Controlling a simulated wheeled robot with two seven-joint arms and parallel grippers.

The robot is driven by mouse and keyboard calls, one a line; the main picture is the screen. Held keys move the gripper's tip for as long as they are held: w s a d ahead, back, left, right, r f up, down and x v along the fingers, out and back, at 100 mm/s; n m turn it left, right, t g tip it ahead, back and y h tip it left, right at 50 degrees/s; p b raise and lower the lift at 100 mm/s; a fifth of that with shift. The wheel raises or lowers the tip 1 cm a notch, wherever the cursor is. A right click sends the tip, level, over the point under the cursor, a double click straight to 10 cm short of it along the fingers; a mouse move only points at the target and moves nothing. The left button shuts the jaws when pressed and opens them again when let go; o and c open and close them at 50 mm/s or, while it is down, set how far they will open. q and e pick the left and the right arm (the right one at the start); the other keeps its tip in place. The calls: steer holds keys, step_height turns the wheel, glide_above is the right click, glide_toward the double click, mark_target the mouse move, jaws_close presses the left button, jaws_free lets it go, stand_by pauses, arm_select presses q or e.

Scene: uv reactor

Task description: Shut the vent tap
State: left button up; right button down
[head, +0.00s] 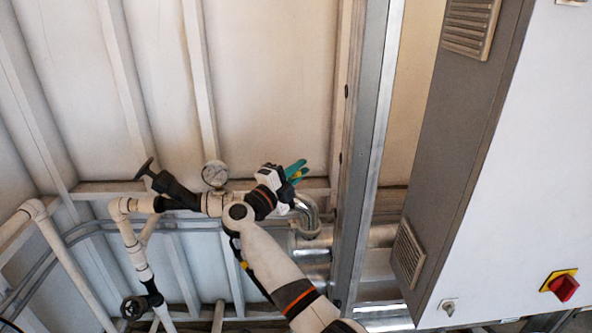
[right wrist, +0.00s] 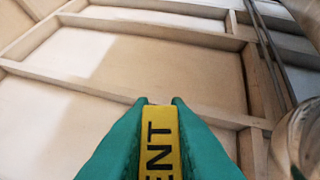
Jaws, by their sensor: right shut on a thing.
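My right gripper (head: 301,170) is at the pipework, left of the metal post, with its green fingers pointing right. In the right wrist view, the green fingers (right wrist: 160,103) are closed on both sides of a yellow piece (right wrist: 160,142) with black letters reading "ENT". This looks like the vent tap's handle. In the head view, the gripper and arm mostly hide the handle, and the tap's body cannot be made out. My left gripper is not in view.
A round gauge (head: 215,173) and a black-handled valve (head: 175,190) sit on the white pipe left of my gripper. A silver bent pipe (head: 309,218) is just below it. The metal post (head: 368,150) and a large cabinet (head: 510,170) stand to the right.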

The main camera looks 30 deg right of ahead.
steer(key=shift+s+d+f+m+g+y+b, duration=0.1)
steer(key=shift+f+m+g+y+b, duration=0.25)
steer(key=shift+f+m+y, duration=0.8)
steer(key=c, duration=1.4)
jaws_free()
steer(key=shift+r, duration=0.1)
